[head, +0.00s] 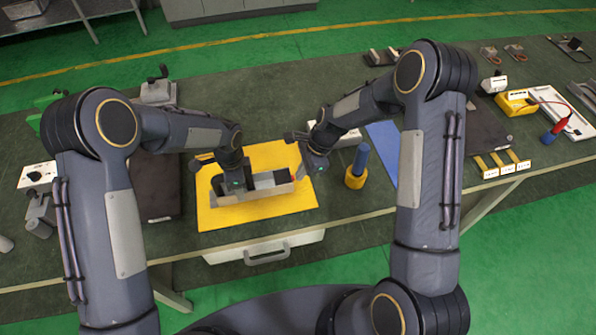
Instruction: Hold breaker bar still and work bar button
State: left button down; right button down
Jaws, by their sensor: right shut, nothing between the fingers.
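The breaker bar (268,187) is a long, pale beige bar with dark and white blocks on top. It lies on a yellow mat (280,209) on the workbench. A small red spot, which looks like the button, shows at the bar's right end. My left gripper (238,188) is right over the left-middle part of the bar. Its fingers are hidden by the hand and wrist, so I cannot tell whether they grip the bar. My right gripper (309,171) is shut and empty, close beside the bar's right end. I cannot tell whether it touches the bar.
A blue-handled tool in a yellow holder (355,181) stands right of the mat. A blue strip (383,146) lies beyond it. A dark board (155,185) lies left of the mat. A yellow meter (515,103) is far right. A drawer handle (267,255) shows at the bench front.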

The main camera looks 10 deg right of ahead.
jog(key=d, duration=0.2)
jog(key=shift+w+d, duration=0.1)
jog(key=shift+d, duration=0.2)
pick_arm(q)
jog(key=shift+a, duration=0.15)
pick_arm(e)
jog(key=v, duration=1)
jog(key=shift+d, duration=0.15)
pick_arm(q)
jog(key=shift+c, duration=2.3)
grip_release()
